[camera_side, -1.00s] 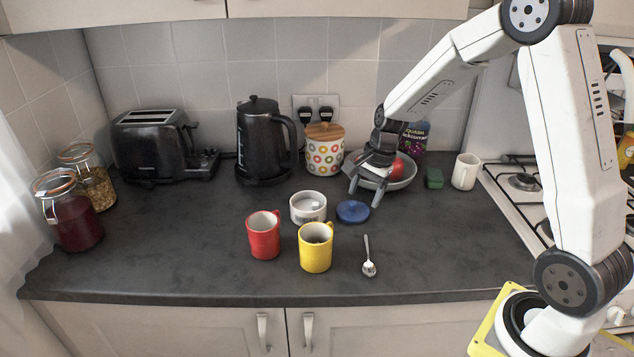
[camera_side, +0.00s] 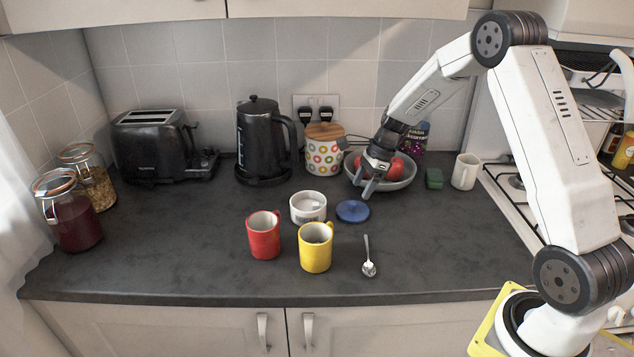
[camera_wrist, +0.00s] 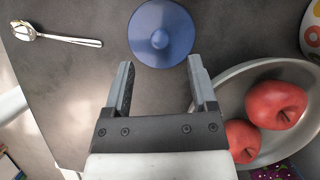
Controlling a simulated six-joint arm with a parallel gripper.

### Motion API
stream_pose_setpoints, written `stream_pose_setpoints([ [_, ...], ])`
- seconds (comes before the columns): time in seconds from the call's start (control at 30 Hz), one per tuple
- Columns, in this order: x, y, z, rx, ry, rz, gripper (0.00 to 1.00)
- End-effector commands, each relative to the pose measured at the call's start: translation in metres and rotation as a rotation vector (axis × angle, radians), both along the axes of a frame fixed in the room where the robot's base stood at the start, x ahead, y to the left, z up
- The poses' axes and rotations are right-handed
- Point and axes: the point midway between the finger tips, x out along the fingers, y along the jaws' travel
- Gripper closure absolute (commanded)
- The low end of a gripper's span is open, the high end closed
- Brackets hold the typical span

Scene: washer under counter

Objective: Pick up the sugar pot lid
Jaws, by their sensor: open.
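The sugar pot lid (camera_side: 352,211) is a round blue disc with a small knob, lying flat on the dark counter beside the white sugar pot (camera_side: 308,207). In the wrist view the lid (camera_wrist: 161,33) lies just beyond my fingertips, its knob about midway between them. My gripper (camera_side: 367,190) is open and empty, above and behind the lid, near the front rim of the fruit bowl. In the wrist view my gripper (camera_wrist: 160,68) shows two parted fingers with bare counter between them. The lid is not touched as far as I can see.
A grey bowl (camera_side: 405,184) with red fruit (camera_wrist: 276,104) is close beside my gripper. A red mug (camera_side: 263,236), a yellow mug (camera_side: 315,249) and a spoon (camera_side: 368,262) stand or lie in front.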

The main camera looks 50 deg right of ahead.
Motion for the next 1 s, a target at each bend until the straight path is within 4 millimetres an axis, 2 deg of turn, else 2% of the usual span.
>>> stream_pose_setpoints([
  [0.27, 0.001, 0.002, -0.005, -0.001, 0.0, 0.002, 0.26],
  [0.7, 0.009, 0.016, -0.045, -0.002, 0.001, 0.002, 0.26],
  [1.0, 0.01, 0.018, -0.05, -0.001, 0.0, 0.002, 0.26],
])
